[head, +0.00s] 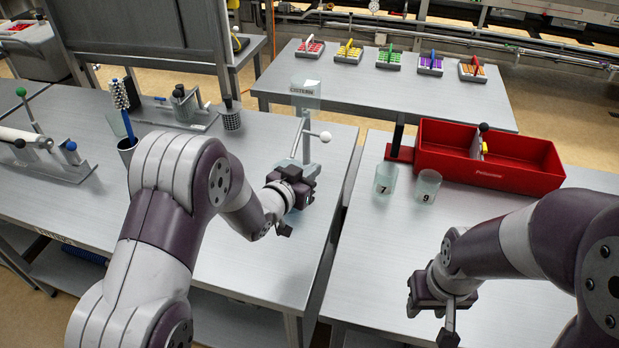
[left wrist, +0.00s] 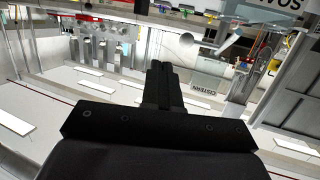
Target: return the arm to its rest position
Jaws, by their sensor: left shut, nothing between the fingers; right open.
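My left gripper (head: 296,190) is over the left table, just in front of the stand with the CISTERN label. In the left wrist view its black fingers (left wrist: 164,86) are together with nothing between them. The clear CISTERN container (head: 305,92) sits on the grey stand (head: 302,140), which has a white ball lever (head: 325,137). The CISTERN label also shows in the left wrist view (left wrist: 192,98), right of the fingers. My right gripper (head: 436,305) is over the right table near its front, open and pointing down; nothing shows in it.
Right of the left arm, a red divided bin (head: 490,180) and glass cups marked 7 (head: 385,178) and 9 (head: 427,186) stand on the right table. The right table's middle is clear.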

